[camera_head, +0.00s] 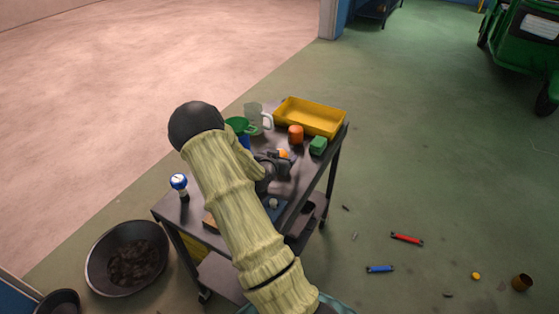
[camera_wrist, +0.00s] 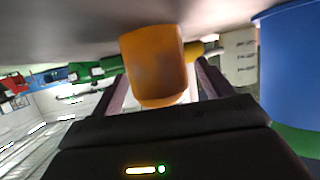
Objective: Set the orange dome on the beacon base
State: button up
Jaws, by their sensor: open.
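The orange dome (camera_head: 296,134) stands on the dark cart top (camera_head: 170,206), in front of the yellow tray. In the wrist view, the dome (camera_wrist: 155,62) is large and lies in line with the gap between the fingertips. My gripper (camera_head: 284,158) is open, low over the cart and just on the near side of the dome; its fingers (camera_wrist: 165,88) do not visibly close on it. I cannot surely pick out the beacon base; my arm covers part of the cart top.
A blue container (camera_wrist: 285,65) is close on the right in the wrist view. A blue-and-white-topped item (camera_head: 179,182) stands at the cart's left.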

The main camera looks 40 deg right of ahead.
dwell(0.3)
jog(key=c, duration=1.1)
jog(key=shift+c, duration=0.2)
notch_tip(320, 180, up, 10)
jog(key=shift+s+f, duration=0.1)
dwell(0.4)
